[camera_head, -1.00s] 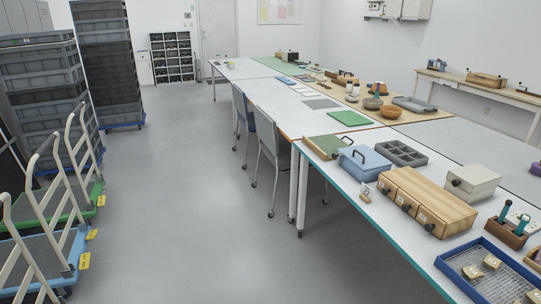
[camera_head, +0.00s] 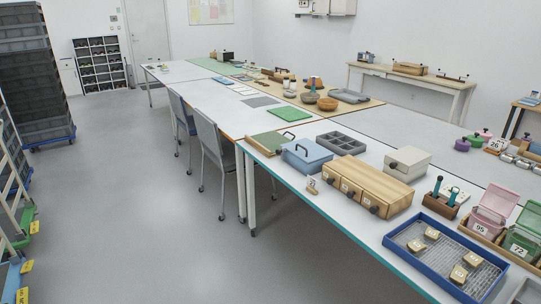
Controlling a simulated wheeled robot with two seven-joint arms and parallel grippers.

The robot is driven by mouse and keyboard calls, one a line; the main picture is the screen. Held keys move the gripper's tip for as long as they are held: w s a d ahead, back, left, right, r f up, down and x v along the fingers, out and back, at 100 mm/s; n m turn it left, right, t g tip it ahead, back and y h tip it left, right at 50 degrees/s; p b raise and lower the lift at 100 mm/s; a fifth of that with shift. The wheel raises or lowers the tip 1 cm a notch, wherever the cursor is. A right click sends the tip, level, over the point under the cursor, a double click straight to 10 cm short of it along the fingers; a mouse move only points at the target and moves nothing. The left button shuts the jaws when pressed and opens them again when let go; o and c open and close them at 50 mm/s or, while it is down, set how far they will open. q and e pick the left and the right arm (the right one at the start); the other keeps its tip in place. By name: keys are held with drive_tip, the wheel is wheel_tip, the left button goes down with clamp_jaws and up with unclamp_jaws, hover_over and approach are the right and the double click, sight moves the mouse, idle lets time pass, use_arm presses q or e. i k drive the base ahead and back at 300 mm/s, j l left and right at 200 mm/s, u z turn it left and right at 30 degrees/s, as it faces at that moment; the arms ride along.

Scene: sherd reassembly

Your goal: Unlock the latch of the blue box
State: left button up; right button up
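The blue box (camera_head: 306,157) stands on the long white table, toward its left edge. It is light blue with a lid and a dark handle on top. It looks closed; its latch is too small to make out from here. Neither of my grippers shows in the head view.
A wooden drawer box (camera_head: 352,184) stands right of the blue box, with a grey divided tray (camera_head: 341,143) behind it. A green board (camera_head: 269,144) lies to its left. A number card (camera_head: 312,185) stands in front. A blue tray (camera_head: 396,240) is nearer. Chairs (camera_head: 212,145) line the table's left side; the grey floor (camera_head: 150,220) is open.

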sight(277, 151)
drive_tip(key=i+j, duration=0.25)
drive_tip(key=i, duration=0.2)
drive_tip(key=i+j, duration=0.25)
drive_tip(key=i, duration=0.25)
drive_tip(key=i+j+z, duration=0.1)
drive_tip(key=i, duration=0.35)
drive_tip(key=i+j, duration=0.4)
drive_tip(key=i, duration=0.05)
